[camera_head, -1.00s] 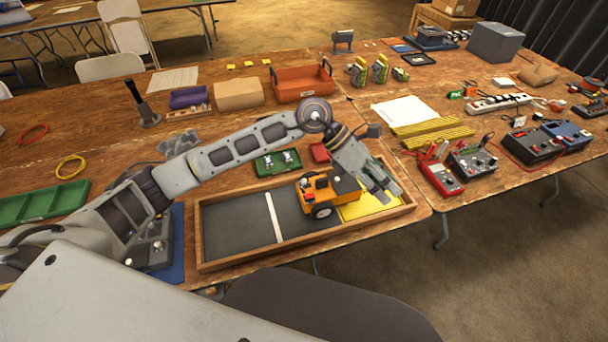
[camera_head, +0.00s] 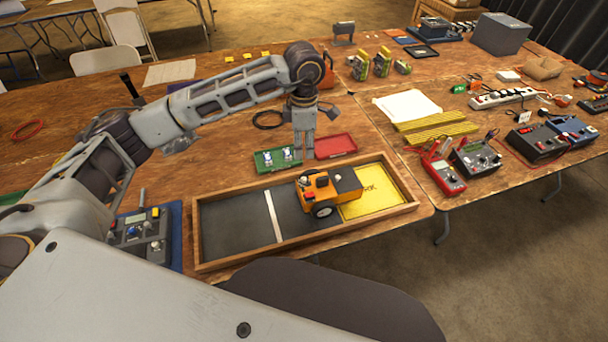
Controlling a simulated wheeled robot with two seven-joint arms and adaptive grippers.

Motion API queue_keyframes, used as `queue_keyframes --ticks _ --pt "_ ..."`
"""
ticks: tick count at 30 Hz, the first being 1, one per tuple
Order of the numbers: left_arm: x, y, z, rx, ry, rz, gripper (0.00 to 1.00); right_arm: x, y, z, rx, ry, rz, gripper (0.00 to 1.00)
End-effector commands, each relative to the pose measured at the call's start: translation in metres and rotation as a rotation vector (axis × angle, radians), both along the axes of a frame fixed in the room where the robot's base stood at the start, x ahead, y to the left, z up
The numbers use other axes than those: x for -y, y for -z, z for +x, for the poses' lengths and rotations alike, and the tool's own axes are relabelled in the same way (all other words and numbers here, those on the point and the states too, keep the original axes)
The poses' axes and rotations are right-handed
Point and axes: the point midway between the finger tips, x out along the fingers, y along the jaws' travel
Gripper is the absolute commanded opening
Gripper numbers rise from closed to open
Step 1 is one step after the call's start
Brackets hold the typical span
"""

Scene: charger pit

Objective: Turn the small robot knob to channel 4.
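The small robot (camera_head: 327,191), an orange wheeled vehicle with a dark box at its rear, stands in a wooden-rimmed pit (camera_head: 234,262). Small fittings show on its top; I cannot tell which is the knob, and no channel number is readable. My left gripper (camera_head: 304,155) points down behind the small robot, near the gap between a green tray (camera_head: 264,163) and a red tray (camera_head: 336,146). Its two fingers are close together with nothing visible between them, and it is apart from the small robot. My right gripper is not in view.
A grey control box (camera_head: 140,236) with knobs lies on a blue mat at the left, partly behind my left arm. A yellow panel (camera_head: 375,192) fills the pit's right end. Meters (camera_head: 443,176) and power boxes crowd the right table. The pit's left half is clear.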

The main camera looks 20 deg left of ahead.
Motion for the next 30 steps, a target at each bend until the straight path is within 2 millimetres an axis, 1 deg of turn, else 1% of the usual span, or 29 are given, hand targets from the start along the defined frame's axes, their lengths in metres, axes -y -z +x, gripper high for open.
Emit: queue_keyframes --ticks 3,6,11,14,22,30 --pt "0.0 0.0 0.0 0.001 0.0 -0.002 0.37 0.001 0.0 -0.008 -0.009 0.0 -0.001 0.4" --pt "0.001 0.0 0.0 0.0 0.001 -0.002 0.37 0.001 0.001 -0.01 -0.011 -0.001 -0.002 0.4" --pt "0.001 0.004 0.0 -0.001 0.001 -0.003 0.37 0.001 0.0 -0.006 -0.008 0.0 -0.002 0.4" --pt "0.001 0.01 0.0 -0.001 0.0 -0.003 0.37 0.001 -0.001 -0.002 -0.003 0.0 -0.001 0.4" --pt "0.001 0.039 -0.001 -0.002 0.0 -0.003 0.37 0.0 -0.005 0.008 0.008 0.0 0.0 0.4" --pt "0.001 0.075 -0.001 -0.003 0.0 -0.004 0.37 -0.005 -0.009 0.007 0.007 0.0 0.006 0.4"
